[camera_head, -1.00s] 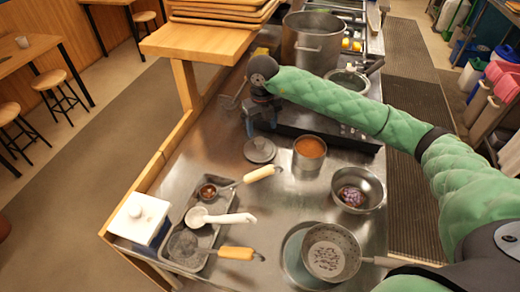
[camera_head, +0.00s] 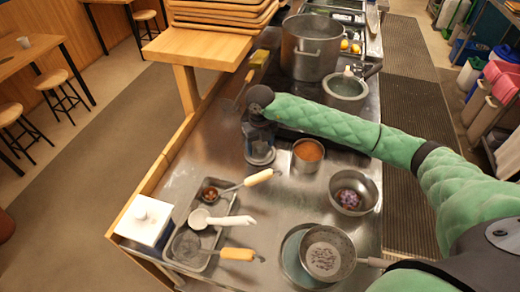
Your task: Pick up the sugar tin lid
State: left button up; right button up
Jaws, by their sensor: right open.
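The sugar tin lid (camera_head: 262,160) is a round grey lid lying on the steel counter (camera_head: 300,205), left of the open tin (camera_head: 308,150) with orange-brown contents. My right gripper (camera_head: 259,147) points down over the lid, its open fingers around the middle of it. The fingers hide most of the lid and its knob; I cannot tell whether they touch it. My left gripper is not in view.
A steel bowl (camera_head: 370,195) with purple beans and a pan (camera_head: 327,252) stand right and front. A tray (camera_head: 190,258) with ladles and a white lidded box (camera_head: 146,219) are at front left. A large pot (camera_head: 310,55) stands behind.

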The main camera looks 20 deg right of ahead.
jog(key=shift+c, duration=0.4)
jog(key=shift+s+f, duration=0.1)
jog(key=c, duration=1.1)
